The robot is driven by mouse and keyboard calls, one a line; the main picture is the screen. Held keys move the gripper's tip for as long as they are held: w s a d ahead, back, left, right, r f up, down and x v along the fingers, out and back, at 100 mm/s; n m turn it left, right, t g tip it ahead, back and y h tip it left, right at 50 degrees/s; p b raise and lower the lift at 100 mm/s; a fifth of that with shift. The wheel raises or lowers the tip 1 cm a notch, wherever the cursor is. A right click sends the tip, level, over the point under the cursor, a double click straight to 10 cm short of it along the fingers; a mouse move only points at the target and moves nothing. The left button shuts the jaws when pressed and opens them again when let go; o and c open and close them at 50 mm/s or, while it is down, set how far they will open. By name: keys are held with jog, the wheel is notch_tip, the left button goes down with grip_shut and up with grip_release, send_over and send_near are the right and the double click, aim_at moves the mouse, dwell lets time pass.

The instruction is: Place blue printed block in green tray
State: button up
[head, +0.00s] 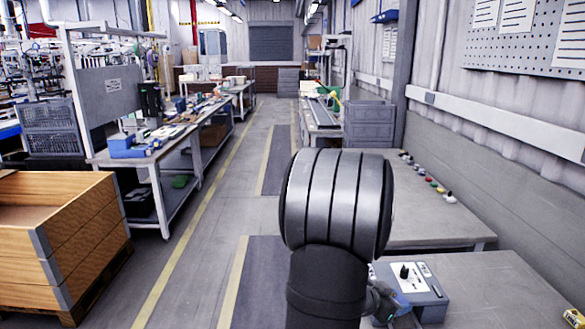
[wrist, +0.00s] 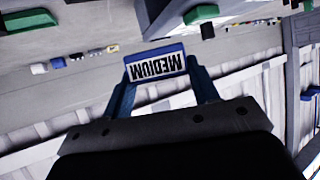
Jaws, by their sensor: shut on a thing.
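A blue block (wrist: 155,65) with a white label printed "MEDIUM" is between the fingers of my gripper (wrist: 160,75) in the wrist view. The gripper is shut on it, and the lettering appears upside down. In the head view my arm hides most of the gripper and the block.
Several small coloured pieces (head: 440,189) lie in a row along the wall side of the right bench (head: 425,228). A grey-blue box with a black knob (head: 404,271) stands on the nearer bench. A wooden crate (head: 60,235) stands on the left. The aisle is clear.

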jog(key=w+a+n+t+y, duration=0.35)
jog(key=w+a+n, duration=0.2)
jog(key=a, duration=0.75)
jog(key=w+a+n+t+y, duration=0.2)
jog(key=w+a+n+y, duration=0.3)
jog(key=a, duration=0.9)
jog(key=s+d+m+g+h, duration=0.2)
jog(key=s+d+m+h, duration=0.25)
jog(key=d, duration=0.75)
jog(key=s+d+m+g+h, duration=0.25)
jog(key=d+m, duration=0.25)
jog(key=d, duration=0.6)
jog(key=s+d+m+g+h, duration=0.3)
jog(key=s+d+m+g, duration=0.3)
jog(key=s+d, duration=0.8)
jog(key=s+g, duration=0.1)
jog(key=s, duration=0.2)
jog(key=shift+s+d+f+m, duration=0.2)
jog(key=shift+s+f+m, duration=0.05)
jog(key=shift+s+m, duration=0.05)
jog(key=shift+w, duration=0.1)
